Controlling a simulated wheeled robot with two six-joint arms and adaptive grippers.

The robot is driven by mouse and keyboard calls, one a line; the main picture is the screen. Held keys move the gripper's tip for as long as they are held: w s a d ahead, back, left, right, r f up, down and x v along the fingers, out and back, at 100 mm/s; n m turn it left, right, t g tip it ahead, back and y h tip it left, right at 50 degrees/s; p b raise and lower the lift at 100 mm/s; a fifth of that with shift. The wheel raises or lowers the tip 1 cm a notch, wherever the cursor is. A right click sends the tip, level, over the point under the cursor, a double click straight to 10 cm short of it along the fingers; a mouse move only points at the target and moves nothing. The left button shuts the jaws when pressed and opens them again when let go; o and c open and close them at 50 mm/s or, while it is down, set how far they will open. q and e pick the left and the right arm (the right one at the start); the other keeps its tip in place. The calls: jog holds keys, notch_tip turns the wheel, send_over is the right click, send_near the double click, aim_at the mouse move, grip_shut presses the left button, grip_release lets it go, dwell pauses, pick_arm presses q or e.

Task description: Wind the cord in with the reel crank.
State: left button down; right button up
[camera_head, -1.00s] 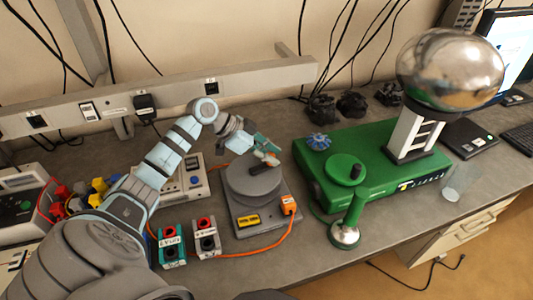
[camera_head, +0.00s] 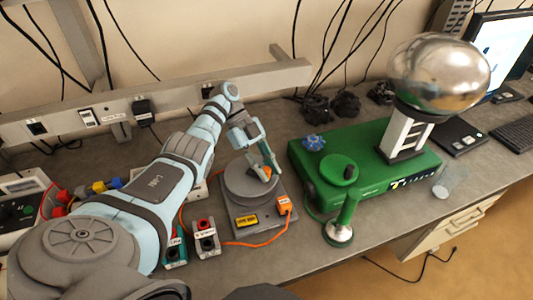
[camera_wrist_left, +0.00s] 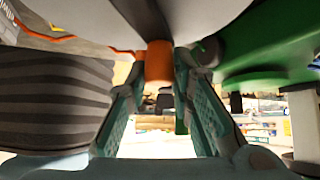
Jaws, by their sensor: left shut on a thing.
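The reel is a grey round drum (camera_head: 250,184) on a flat grey base (camera_head: 247,226) with a yellow label, in the middle of the head view. Orange cord (camera_head: 262,241) runs from an orange block (camera_head: 283,206) at the base's right side toward the left. My left gripper (camera_head: 267,168) is over the drum's top, shut on the orange crank knob (camera_wrist_left: 158,62), which sits between its fingers in the left wrist view. The fingers hide much of the crank in the head view. The ribbed grey drum side (camera_wrist_left: 52,100) is close at left in the wrist view. My right gripper is not visible.
A green machine (camera_head: 385,178) with a shiny metal dome (camera_head: 440,75) stands right of the reel. A red-topped box (camera_head: 206,240) is close on the left. A clear cup (camera_head: 444,184) is near the bench edge.

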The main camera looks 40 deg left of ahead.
pick_arm(q)
jog(key=shift+r+m, duration=0.1)
jog(key=shift+m, duration=0.3)
jog(key=shift+d+f+m+g+b, duration=0.1)
jog(key=shift+f+m+g+b, duration=0.1)
jog(key=shift+m+g+b, duration=0.15)
jog(key=shift+s+f+m+g+b, duration=0.15)
jog(key=shift+s+m+g+b, duration=0.25)
jog(key=shift+b, duration=0.4)
jog(key=shift+s+m+g+y+b, duration=0.1)
jog(key=shift+m+g+y+b, duration=0.2)
jog(key=shift+m+b, duration=0.1)
jog(key=shift+s, duration=0.1)
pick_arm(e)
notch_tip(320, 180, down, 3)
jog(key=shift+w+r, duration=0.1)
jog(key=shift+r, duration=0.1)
pick_arm(q)
jog(key=c, duration=1.4)
grip_release()
jog(key=shift+s+d, duration=0.1)
jog(key=shift+c, duration=0.2)
jog(key=shift+w, duration=0.25)
